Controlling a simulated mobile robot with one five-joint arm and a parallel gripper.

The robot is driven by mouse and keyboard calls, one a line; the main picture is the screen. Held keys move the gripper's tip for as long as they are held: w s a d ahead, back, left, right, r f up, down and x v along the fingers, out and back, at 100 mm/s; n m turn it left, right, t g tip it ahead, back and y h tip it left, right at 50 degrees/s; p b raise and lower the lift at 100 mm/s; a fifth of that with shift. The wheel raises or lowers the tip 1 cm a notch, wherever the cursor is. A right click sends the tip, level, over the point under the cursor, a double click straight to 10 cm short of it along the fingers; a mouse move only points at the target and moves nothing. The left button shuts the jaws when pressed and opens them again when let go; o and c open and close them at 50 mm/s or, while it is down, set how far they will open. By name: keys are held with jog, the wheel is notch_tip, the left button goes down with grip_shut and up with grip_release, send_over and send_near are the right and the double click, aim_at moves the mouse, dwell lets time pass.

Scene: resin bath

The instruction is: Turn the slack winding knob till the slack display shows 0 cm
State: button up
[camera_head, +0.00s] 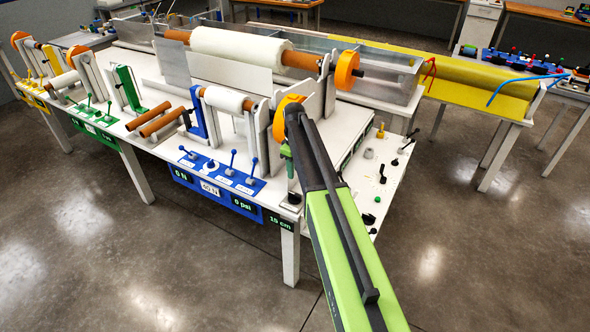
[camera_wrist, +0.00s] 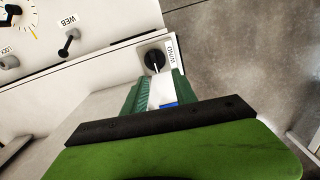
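The winding knob is a round black knob (camera_wrist: 155,60) beside a white label reading WIND (camera_wrist: 170,50). In the head view the knob (camera_head: 291,198) stands at the table's near corner. The slack display (camera_head: 280,221) on the table's front edge shows green digits that look like 19 cm. My gripper (camera_head: 287,158) is above the knob, pointing down. In the wrist view my green fingers (camera_wrist: 157,80) are apart, and the knob shows just beyond their tips, between their lines. I cannot tell whether they touch it.
A lever labelled WEB (camera_wrist: 69,42) and a dial (camera_wrist: 18,18) lie to the left in the wrist view. An orange wheel (camera_head: 287,112) is close behind my gripper. A blue panel (camera_head: 215,180) with levers is left of it. The floor in front is free.

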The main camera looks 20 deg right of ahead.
aim_at(295, 194)
jog(key=shift+n, duration=0.3)
jog(key=f+b, duration=0.5)
jog(key=w+f+b, duration=0.1)
jog(key=f+b, duration=0.4)
jog(key=b, duration=0.1)
jog(key=f+b, duration=0.5)
jog(key=b, duration=0.1)
jog(key=shift+w+d, duration=0.35)
jog(key=shift+r, duration=0.15)
grip_shut()
